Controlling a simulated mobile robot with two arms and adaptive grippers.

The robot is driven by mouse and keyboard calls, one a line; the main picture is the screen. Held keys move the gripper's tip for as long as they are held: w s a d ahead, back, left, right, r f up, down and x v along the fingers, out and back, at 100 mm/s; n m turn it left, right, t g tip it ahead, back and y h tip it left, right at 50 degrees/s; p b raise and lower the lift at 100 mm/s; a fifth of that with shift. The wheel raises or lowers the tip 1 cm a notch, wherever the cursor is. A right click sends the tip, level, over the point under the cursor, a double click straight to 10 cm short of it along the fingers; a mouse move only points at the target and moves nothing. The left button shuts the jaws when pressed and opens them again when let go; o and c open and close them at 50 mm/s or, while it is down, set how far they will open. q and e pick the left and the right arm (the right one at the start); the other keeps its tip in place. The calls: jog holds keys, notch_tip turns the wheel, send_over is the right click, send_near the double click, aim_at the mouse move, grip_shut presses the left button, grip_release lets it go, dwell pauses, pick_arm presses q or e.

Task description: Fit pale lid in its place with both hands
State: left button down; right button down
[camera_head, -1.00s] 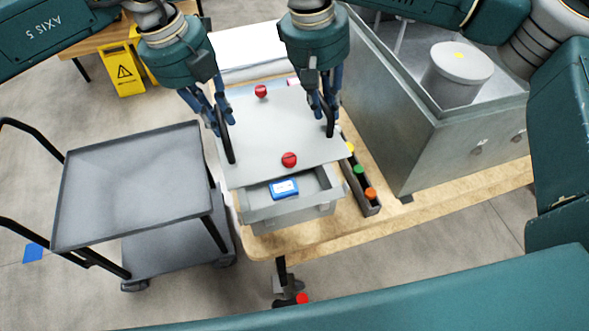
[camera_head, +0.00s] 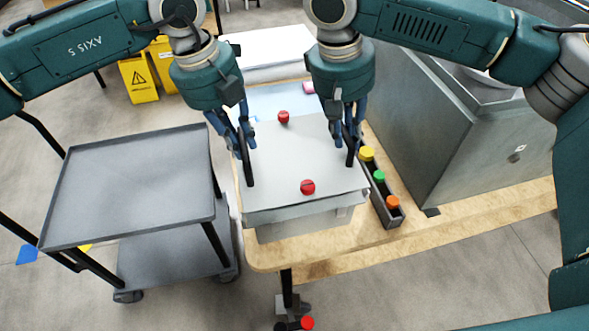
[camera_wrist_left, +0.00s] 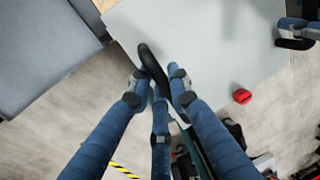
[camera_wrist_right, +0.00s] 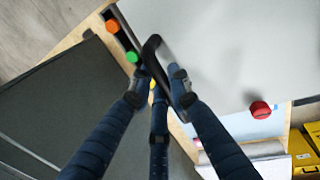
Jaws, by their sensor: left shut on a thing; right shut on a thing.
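The pale lid (camera_head: 285,155) is a flat light-grey plate with two red knobs and a black handle at each side. It lies over the grey box (camera_head: 300,224) on the table and covers its opening. I cannot tell whether it rests on the rim or hovers just above. My left gripper (camera_head: 246,136) is shut on the left handle, also in the left wrist view (camera_wrist_left: 152,68). My right gripper (camera_head: 351,132) is shut on the right handle, also in the right wrist view (camera_wrist_right: 151,52). The box's inside is hidden.
A narrow dark tray (camera_head: 392,217) with yellow, green and orange caps stands close to the right of the box on the wooden table (camera_head: 465,225). A metal cabinet (camera_head: 450,140) stands further right. A grey cart (camera_head: 135,185) is at the left.

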aim_at(344, 151)
pick_arm(q)
jog(key=shift+d, duration=0.2)
pick_arm(e)
jog(key=shift+a+f, duration=0.1)
jog(key=shift+a, duration=0.15)
